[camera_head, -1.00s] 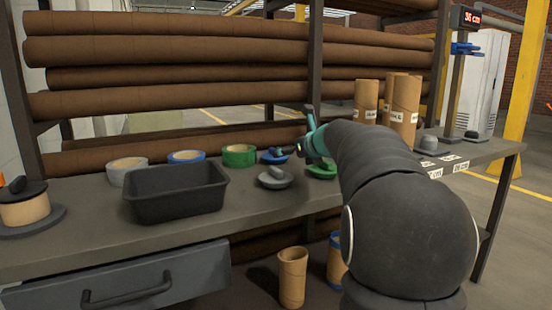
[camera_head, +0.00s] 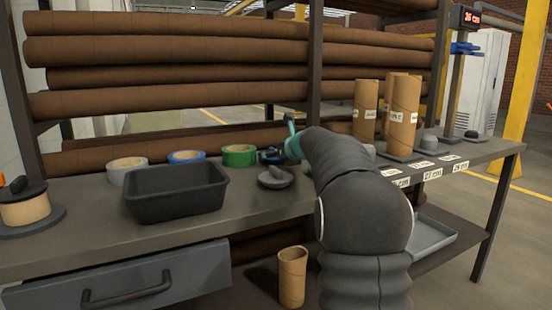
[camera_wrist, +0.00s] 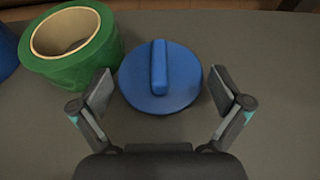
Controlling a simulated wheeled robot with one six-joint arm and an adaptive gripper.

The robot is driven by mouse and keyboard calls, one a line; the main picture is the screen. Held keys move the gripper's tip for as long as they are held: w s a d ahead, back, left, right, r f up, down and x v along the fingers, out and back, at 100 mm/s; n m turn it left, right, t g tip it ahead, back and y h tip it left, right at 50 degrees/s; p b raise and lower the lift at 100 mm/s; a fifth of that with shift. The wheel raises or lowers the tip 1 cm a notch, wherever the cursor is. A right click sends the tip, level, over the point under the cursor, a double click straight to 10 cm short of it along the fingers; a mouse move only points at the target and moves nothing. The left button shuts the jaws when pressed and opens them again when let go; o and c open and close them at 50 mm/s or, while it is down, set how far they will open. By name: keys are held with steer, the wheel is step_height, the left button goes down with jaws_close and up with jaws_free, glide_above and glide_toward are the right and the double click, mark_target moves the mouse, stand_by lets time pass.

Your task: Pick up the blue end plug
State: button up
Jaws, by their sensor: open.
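The blue end plug (camera_wrist: 182,92) is a round disc with a raised bar handle, lying on the bench. In the wrist view it sits between and slightly beyond the fingertips of my gripper (camera_wrist: 160,92), which is open, with a finger on each side. I see no contact between the fingers and the plug. In the head view my gripper (camera_head: 276,155) is small and dark over the bench, and it largely covers the blue plug. A grey end plug (camera_head: 275,178) lies in front of it.
Green tape (camera_head: 239,155) stands just left of the plug, close to my left finger. Blue tape (camera_head: 186,157), grey tape (camera_head: 127,171) and a black bin (camera_head: 176,190) are farther left. Cardboard tubes (camera_head: 403,116) stand at the right. A shelf post (camera_head: 314,70) rises behind.

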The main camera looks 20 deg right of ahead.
steer(key=c, duration=0.8)
